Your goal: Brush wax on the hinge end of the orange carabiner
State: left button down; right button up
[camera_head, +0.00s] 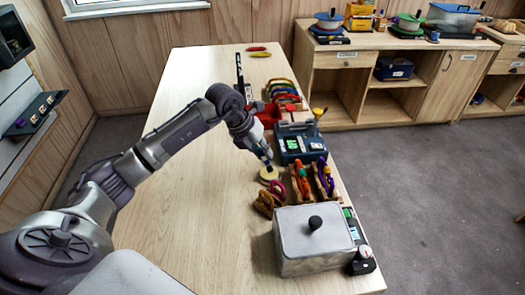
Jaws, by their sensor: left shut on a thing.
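My left gripper (262,154) reaches over the table from the left, pointing down. It is shut on a small thin thing, seemingly the brush, whose lower end is at or just above a round pale-yellow wax dish (268,178); I cannot tell whether they touch. An orange item (305,172), perhaps the orange carabiner, is at a wooden rack right of the dish. Its hinge end is too small to make out. My right gripper is not in view.
A metal box with a black-knobbed lid (313,238) stands nearest on the table (205,215). A dark blue-grey device (300,145) and several coloured curved items (284,91) lie farther back. Pink and brown loops (264,204) lie before the dish. The table's left side is clear.

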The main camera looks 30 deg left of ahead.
pick_arm(q)
jog(key=shift+f+b, duration=0.35)
jog(key=shift+f, duration=0.15)
dwell(1.2)
jog(key=shift+r, duration=0.1)
jog(key=shift+r+p, duration=0.7)
jog(key=shift+r, duration=0.2)
jog(key=shift+r+p, duration=1.55)
jog(key=shift+r, duration=1.05)
jog(key=shift+f, duration=0.1)
